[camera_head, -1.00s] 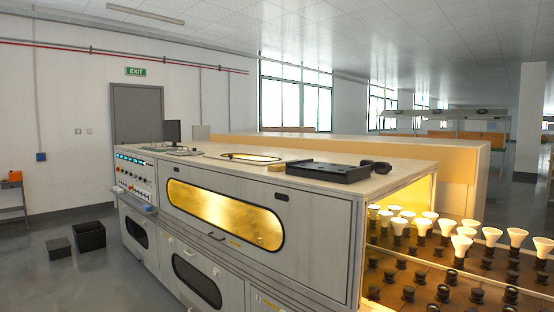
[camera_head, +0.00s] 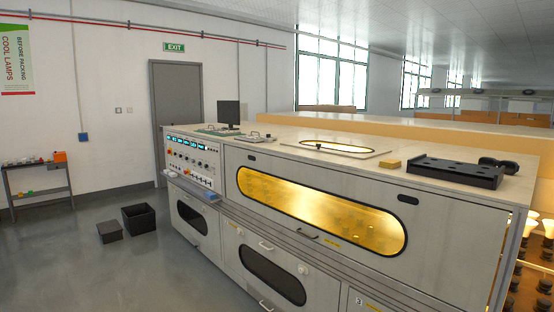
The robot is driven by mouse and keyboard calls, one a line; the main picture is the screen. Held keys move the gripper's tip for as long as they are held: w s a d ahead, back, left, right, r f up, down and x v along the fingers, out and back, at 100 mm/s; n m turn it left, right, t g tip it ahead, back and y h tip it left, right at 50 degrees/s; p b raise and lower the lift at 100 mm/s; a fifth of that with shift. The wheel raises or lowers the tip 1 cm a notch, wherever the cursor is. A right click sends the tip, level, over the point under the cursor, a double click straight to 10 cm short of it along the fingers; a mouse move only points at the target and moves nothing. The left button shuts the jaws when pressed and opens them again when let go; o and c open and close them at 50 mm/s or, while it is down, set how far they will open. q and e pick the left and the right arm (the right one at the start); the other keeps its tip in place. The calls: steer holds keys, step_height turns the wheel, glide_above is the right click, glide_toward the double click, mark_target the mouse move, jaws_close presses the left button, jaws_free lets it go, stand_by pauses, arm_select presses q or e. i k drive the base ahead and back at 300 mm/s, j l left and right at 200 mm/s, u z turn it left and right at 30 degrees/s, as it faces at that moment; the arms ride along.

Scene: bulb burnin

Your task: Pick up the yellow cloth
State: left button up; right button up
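A small yellow block-like item (camera_head: 390,163), which may be the folded yellow cloth, lies on top of the long burn-in machine (camera_head: 300,172). It sits just left of a black tray-like fixture (camera_head: 455,172) and right of the glowing top window. It is too small to tell its material. Neither of my grippers is in view.
A monitor (camera_head: 229,113) stands at the machine's far left end. A black open bin (camera_head: 139,217) and a dark low box (camera_head: 110,232) sit on the floor. A small cart (camera_head: 40,192) with items stands by the left wall.

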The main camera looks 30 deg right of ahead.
mark_target(389, 164)
steer(key=i+j, duration=0.15)
steer(key=i, duration=0.3)
steer(key=i+j, duration=0.2)
steer(key=i, duration=0.25)
steer(key=i+j, duration=0.15)
steer(key=i, duration=0.3)
steer(key=i+j+z, duration=0.1)
steer(key=i, duration=0.4)
